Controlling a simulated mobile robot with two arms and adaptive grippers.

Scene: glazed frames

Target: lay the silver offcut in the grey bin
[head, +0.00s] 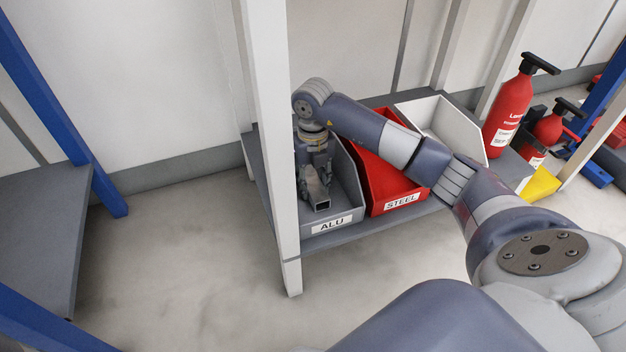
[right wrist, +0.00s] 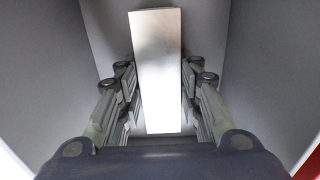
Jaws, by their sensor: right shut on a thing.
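The silver offcut (right wrist: 157,75) is a straight metal bar with a hollow end; in the head view (head: 321,198) it is inside the grey bin. My right gripper (head: 316,178) reaches down into this bin and is shut on the offcut, with a finger on each side of it in the right wrist view (right wrist: 160,95). The grey bin (head: 347,190) carries a label reading ALU and stands at the left of the shelf; its grey walls surround the gripper in the right wrist view. Whether the offcut touches the bin floor I cannot tell. My left gripper is not in view.
A red bin (head: 385,185) labelled STEEL stands right beside the grey bin, and a white bin (head: 450,125) stands further right. A pale post (head: 272,120) rises close to the grey bin's left side. Red fire extinguishers (head: 508,105) stand at the right.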

